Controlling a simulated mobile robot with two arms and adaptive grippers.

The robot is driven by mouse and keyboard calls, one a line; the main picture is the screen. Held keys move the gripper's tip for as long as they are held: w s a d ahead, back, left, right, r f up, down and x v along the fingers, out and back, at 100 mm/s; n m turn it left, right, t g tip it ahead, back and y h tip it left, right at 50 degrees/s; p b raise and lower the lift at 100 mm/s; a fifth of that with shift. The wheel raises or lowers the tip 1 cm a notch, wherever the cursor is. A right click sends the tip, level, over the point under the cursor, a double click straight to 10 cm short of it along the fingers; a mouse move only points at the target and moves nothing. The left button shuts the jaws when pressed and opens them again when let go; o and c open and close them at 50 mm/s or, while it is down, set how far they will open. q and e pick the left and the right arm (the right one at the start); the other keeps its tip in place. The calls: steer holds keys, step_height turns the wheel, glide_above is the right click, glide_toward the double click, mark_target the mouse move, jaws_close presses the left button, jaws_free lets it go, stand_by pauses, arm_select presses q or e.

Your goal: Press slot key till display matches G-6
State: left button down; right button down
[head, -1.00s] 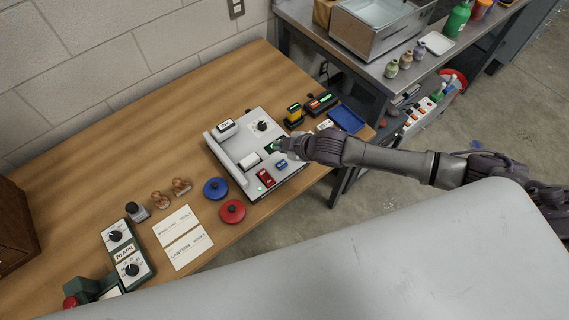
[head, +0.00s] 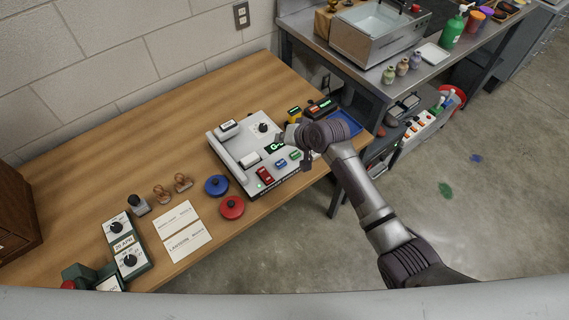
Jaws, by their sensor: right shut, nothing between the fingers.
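A pale grey machine (head: 233,165) sits on the wooden table. Its small dark display (head: 276,147) shows green characters that look like "G-"; I cannot read the rest. On its sloping front are a red key (head: 265,175), a blue key (head: 281,163) and a green key (head: 296,155). A black knob (head: 263,127) and two white labelled blocks are on it too. My right gripper (head: 288,136) is shut and empty, over the machine's right side just beyond the display and the green key. I cannot tell whether it touches anything. My left gripper is not in view.
Red (head: 232,207) and blue (head: 216,185) round lids, two cards (head: 187,243), stamps and a green-and-white knob box (head: 127,245) lie left of and in front of the machine. A blue tray (head: 344,124) is behind the gripper. A metal bench (head: 385,75) stands at the back right.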

steer(key=shift+f, duration=0.1)
steer(key=b, duration=0.7)
glide_above(283, 164)
step_height(283, 164, down, 6)
steer(key=shift+f, duration=0.15)
step_height(283, 164, down, 2)
steer(key=shift+w+f+b, duration=0.1)
steer(key=shift+b, duration=0.6)
steer(key=shift+f, duration=0.15)
steer(key=shift+f, duration=0.3)
steer(key=shift+f, duration=0.55)
stand_by(0.8)
steer(key=shift+r, duration=0.1)
steer(key=shift+r+p, duration=0.8)
steer(key=shift+r, duration=0.05)
